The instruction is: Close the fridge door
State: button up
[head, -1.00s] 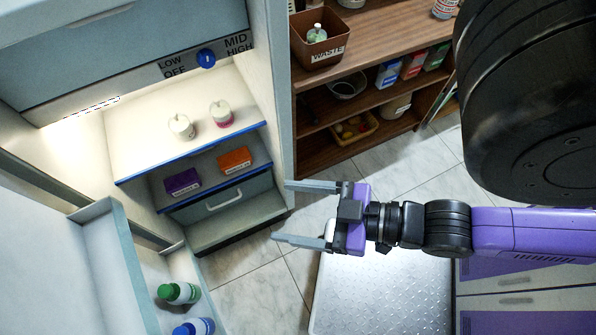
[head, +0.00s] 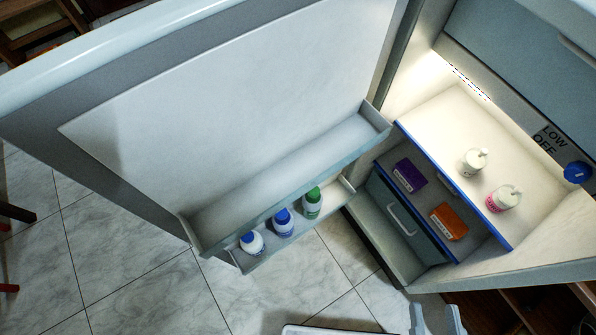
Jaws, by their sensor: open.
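The fridge door (head: 240,110) stands wide open on the left, its inner face and shelves toward me. Its lower rack holds a green-capped bottle (head: 312,203) and two blue-capped bottles (head: 283,223). The lit fridge (head: 455,140) is open on the right.
Two small pump bottles (head: 474,161) stand on the upper fridge shelf, with a purple box (head: 409,175) and an orange box (head: 449,221) below. Marble floor (head: 120,240) is clear under and left of the door. Brown wooden furniture (head: 540,305) is at the lower right.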

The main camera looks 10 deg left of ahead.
aim_at(203, 121)
jog(key=j+z, duration=0.5)
jog(key=z, duration=0.2)
jog(key=j+z, duration=0.1)
jog(key=j, duration=0.3)
jog(key=k+j, duration=0.15)
jog(key=j, duration=0.25)
jog(key=k+j+z, duration=0.15)
jog(key=j, duration=0.25)
jog(key=j+z, duration=0.1)
jog(key=j, duration=0.3)
jog(key=k+j, duration=0.15)
jog(key=j, duration=0.25)
jog(key=k+j+z, duration=0.15)
jog(key=j, duration=0.2)
jog(key=k+j, duration=0.1)
jog(key=j, duration=0.25)
jog(key=k+j, duration=0.1)
jog(key=j, duration=0.25)
jog(key=k+j, duration=0.15)
jog(key=j, duration=0.2)
jog(key=k+j+u, duration=0.1)
jog(key=k, duration=0.35)
jog(key=j, duration=0.1)
